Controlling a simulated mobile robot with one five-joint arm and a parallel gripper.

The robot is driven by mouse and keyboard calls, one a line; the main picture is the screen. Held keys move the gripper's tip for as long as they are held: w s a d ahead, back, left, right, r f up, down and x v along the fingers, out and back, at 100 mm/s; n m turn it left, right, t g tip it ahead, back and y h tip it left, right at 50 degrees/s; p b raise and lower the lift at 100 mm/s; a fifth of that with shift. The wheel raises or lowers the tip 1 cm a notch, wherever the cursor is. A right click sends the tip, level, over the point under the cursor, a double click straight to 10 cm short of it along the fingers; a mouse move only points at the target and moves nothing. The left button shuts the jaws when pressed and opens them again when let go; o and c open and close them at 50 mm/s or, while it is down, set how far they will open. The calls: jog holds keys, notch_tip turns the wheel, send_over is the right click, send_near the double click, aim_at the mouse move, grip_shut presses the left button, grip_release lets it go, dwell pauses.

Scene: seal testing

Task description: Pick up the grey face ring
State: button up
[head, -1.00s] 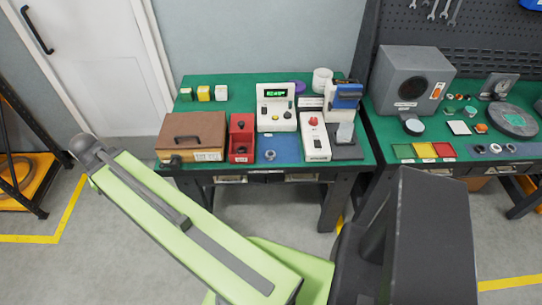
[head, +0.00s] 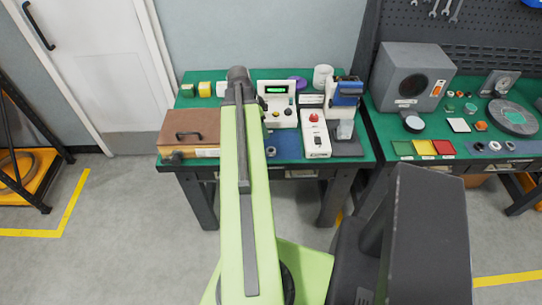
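A small grey ring (head: 271,151) lies on the blue mat (head: 285,140) at the front of the green-topped bench, just right of my arm. Several more small ring-like parts (head: 494,146) lie on a grey strip at the front of the right bench. At this size I cannot tell for sure which one is the grey face ring. My light green arm reaches up the picture over the left bench, its dark end joint over the bench. My gripper cannot be made out.
A brown box (head: 189,128) stands left of my arm, and a white display unit (head: 279,112) behind the mat. A white switch box (head: 315,137) and a grey-blue press (head: 346,95) stand to the right. A grey machine (head: 409,78) stands on the right bench.

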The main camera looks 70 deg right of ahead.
aim_at(271, 148)
jog(key=b+x, duration=1.4)
jog(key=x, duration=0.2)
jog(key=shift+d+r, duration=0.1)
jog(key=shift+r, duration=0.15)
grip_shut()
